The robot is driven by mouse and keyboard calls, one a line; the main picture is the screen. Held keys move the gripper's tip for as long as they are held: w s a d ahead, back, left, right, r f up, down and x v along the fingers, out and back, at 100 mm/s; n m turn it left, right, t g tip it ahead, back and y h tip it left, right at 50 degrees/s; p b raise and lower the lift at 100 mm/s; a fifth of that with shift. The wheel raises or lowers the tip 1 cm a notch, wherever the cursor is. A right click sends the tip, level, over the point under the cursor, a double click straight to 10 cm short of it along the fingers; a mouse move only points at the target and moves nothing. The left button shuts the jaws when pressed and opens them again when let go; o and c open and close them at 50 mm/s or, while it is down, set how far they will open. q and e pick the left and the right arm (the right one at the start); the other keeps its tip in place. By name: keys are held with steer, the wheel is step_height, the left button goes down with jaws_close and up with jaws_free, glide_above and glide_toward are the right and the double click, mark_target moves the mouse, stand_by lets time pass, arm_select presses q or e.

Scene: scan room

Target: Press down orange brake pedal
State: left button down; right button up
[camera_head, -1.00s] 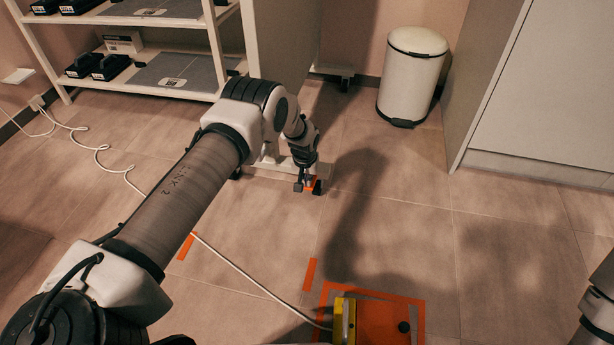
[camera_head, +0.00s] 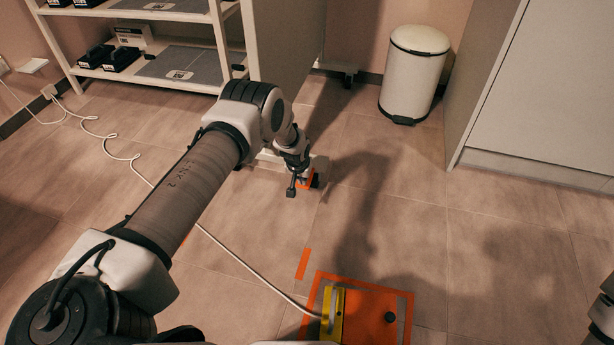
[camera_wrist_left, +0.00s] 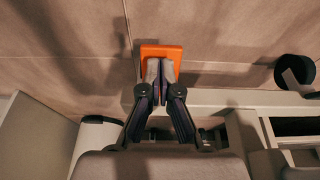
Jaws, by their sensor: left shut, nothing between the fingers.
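The orange brake pedal (camera_wrist_left: 161,52) is a small flat piece at the top middle of the left wrist view, low near the floor. My right gripper is out of view; only a bit of the right arm shows at the right edge.
A white frame (camera_wrist_left: 215,97) with a black castor (camera_wrist_left: 294,69) stands beside the pedal. An orange floor mat (camera_head: 365,312) with a yellow-edged device (camera_head: 332,314) lies at the bottom. A white cable (camera_head: 247,264) crosses the floor. A white bin (camera_head: 413,75) stands behind; floor is clear on the right.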

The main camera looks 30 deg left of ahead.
arm_select(q)
steer(key=shift+r, duration=0.1)
steer(key=shift+r+p, duration=0.7)
steer(key=shift+r, duration=0.1)
steer(key=shift+r, duration=0.1)
steer(key=s+d+r+p, duration=0.1)
steer(key=s+r+p, duration=0.2)
steer(key=p, duration=0.7)
steer(key=s+d+r+p, duration=0.1)
steer(key=s+r+p, duration=0.3)
steer(key=r+p, duration=0.4)
steer(key=p, duration=0.3)
steer(key=shift+r, duration=0.25)
steer(key=shift+a, duration=0.1)
